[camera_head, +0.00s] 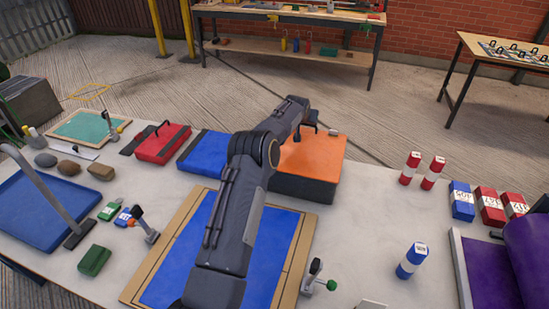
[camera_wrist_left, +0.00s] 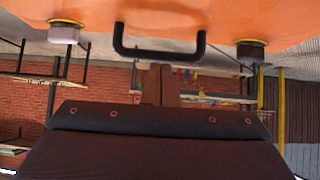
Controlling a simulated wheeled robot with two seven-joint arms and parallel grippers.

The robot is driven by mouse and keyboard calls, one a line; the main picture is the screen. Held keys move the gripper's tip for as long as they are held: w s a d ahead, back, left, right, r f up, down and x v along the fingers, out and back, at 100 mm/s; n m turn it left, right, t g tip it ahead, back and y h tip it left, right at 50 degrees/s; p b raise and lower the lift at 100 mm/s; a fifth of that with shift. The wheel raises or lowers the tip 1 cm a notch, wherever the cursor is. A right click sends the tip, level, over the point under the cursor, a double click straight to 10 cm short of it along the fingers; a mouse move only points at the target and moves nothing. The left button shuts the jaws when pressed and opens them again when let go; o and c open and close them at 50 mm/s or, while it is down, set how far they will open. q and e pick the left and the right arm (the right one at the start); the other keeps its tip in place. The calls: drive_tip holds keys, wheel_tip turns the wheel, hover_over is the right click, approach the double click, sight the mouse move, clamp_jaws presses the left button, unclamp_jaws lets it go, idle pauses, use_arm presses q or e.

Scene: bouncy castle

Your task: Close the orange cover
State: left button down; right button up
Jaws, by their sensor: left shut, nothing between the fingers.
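The orange cover (camera_head: 322,157) lies across the top of a dark box (camera_head: 303,188) in the middle of the table. In the head view my left arm passes over its left side, so I cannot tell whether it sits fully down. In the upside-down left wrist view the orange surface (camera_wrist_left: 235,18) fills the top, with a black handle (camera_wrist_left: 160,52) and two round knobs on it. My left gripper (camera_wrist_left: 160,85) is shut and empty, close to the handle in that view; I cannot tell whether they touch. Its fingertips are hidden in the head view. My right gripper is not in view.
A blue panel in a wooden frame (camera_head: 293,270) lies in front of the box. Blue (camera_head: 205,152) and red (camera_head: 162,143) cases stand to its left. Striped cylinders (camera_head: 411,262), small packets (camera_head: 461,202) and a purple item (camera_head: 528,250) are at the right.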

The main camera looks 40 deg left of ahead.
use_arm(q)
drive_tip(key=shift+s+d+r+b, duration=0.15)
drive_tip(key=shift+s+r+b, duration=0.15)
drive_tip(key=shift+s+r, duration=0.1)
drive_tip(key=b+v, duration=0.1)
drive_tip(key=v, duration=0.5)
drive_tip(key=shift+s+r+b, duration=0.2)
drive_tip(key=shift+s+b, duration=0.05)
drive_tip(key=shift+b, duration=0.15)
